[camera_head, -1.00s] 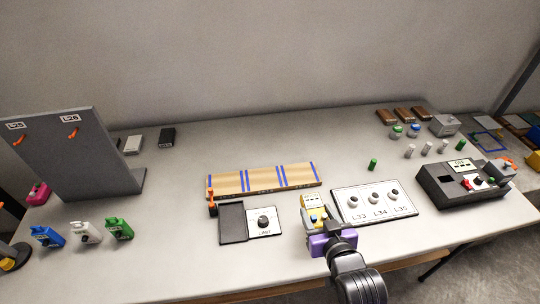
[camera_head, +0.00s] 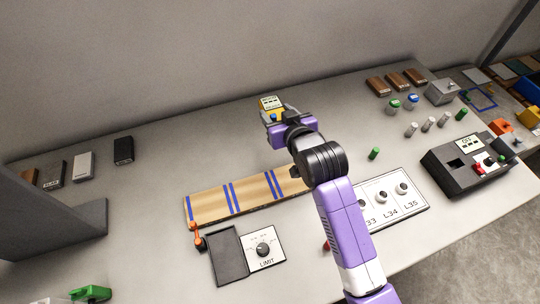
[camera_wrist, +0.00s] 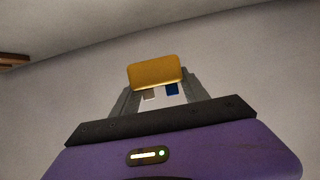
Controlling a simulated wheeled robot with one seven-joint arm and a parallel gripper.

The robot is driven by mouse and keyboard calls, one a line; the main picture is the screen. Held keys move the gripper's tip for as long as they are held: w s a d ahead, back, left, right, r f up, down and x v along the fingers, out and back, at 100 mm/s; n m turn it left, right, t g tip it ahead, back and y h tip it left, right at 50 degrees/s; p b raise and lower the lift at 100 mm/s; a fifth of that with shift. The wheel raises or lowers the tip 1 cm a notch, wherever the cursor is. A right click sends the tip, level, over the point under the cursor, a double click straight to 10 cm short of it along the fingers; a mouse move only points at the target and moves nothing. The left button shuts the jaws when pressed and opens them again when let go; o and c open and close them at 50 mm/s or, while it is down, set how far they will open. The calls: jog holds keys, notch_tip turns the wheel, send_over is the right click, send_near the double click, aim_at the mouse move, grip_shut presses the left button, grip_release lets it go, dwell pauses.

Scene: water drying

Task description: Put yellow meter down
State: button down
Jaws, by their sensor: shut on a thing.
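The yellow meter (camera_head: 270,103) is a small yellow block with a pale display face and a blue part. My gripper (camera_head: 276,116) is shut on it and holds it beyond the wooden board with blue stripes. In the head view the meter overlaps the back part of the table; its height above the table is hard to tell. In the wrist view the yellow meter (camera_wrist: 157,72) sits between the two grey fingers, with a grey and a blue part below it. My purple wrist hides part of the table.
The striped wooden board (camera_head: 212,204) lies mid-table. In front are a black tray (camera_head: 229,257), a LIMIT dial (camera_head: 263,249) and a panel of knobs (camera_head: 402,207). A black device (camera_head: 470,164) stands right. Dark and pale blocks (camera_head: 83,166) lie at back left. The back middle table is clear.

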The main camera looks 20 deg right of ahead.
aim_at(276, 157)
notch_tip(276, 157, down, 17)
jog(key=shift+r, duration=0.15)
dwell(0.5)
jog(key=shift+f+b, duration=0.25)
jog(key=shift+b, duration=0.1)
jog(key=c, duration=0.6)
grip_release()
jog(key=shift+r, duration=0.1)
jog(key=shift+r, duration=0.15)
jog(key=v, duration=1.2)
jog(key=shift+s, duration=0.1)
